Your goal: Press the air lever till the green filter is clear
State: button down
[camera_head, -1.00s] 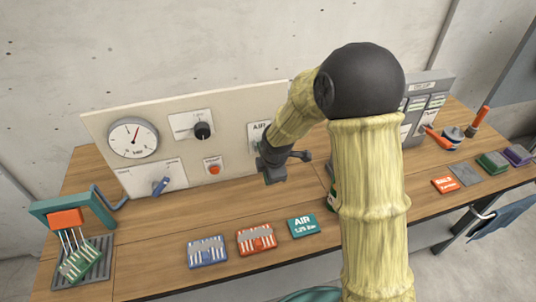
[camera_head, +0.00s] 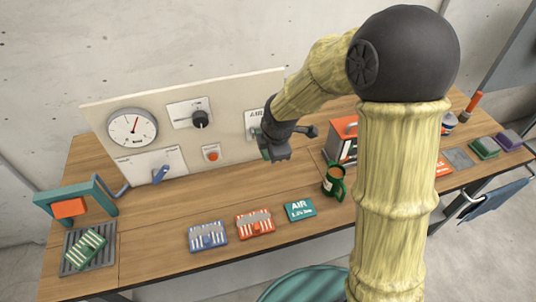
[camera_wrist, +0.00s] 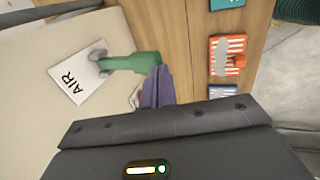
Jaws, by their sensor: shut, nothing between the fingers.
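The green filter (camera_head: 85,250), with pale stripes, lies tilted on the grey grate at the far left, under the air nozzle (camera_head: 70,208). No white jets show under the nozzle now. The air lever (camera_wrist: 130,62) is a green handle at the AIR plate (camera_wrist: 78,73) in the wrist view. In the head view my gripper and arm mostly hide it. My gripper (camera_head: 278,155) is at the panel's right end, beside the lever. In the wrist view its purple fingers (camera_wrist: 157,87) are shut and empty, right at the handle's free end; I cannot tell whether they touch it.
The panel also holds a gauge (camera_head: 132,128), a black knob (camera_head: 200,119), a red button (camera_head: 212,153) and a blue lever (camera_head: 161,174).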

jog(key=v, duration=0.6)
jog(key=shift+s+a, duration=0.2)
jog(key=shift+s, duration=0.05)
jog(key=shift+f, duration=0.1)
jog(key=s+d+f+m, duration=0.1)
jog(key=s+d+m, duration=0.5)
jog(key=m, duration=0.4)
jog(key=s+d+f+m+h, duration=0.1)
jog(key=s+d+m, duration=0.5)
jog(key=d+m, duration=0.3)
jog(key=m, duration=0.2)
jog(key=shift+s+d+f+m+g, duration=0.15)
jog(key=shift+d+f+m+g, duration=0.15)
jog(key=shift+f+g, duration=0.1)
jog(key=shift+a, duration=0.1)
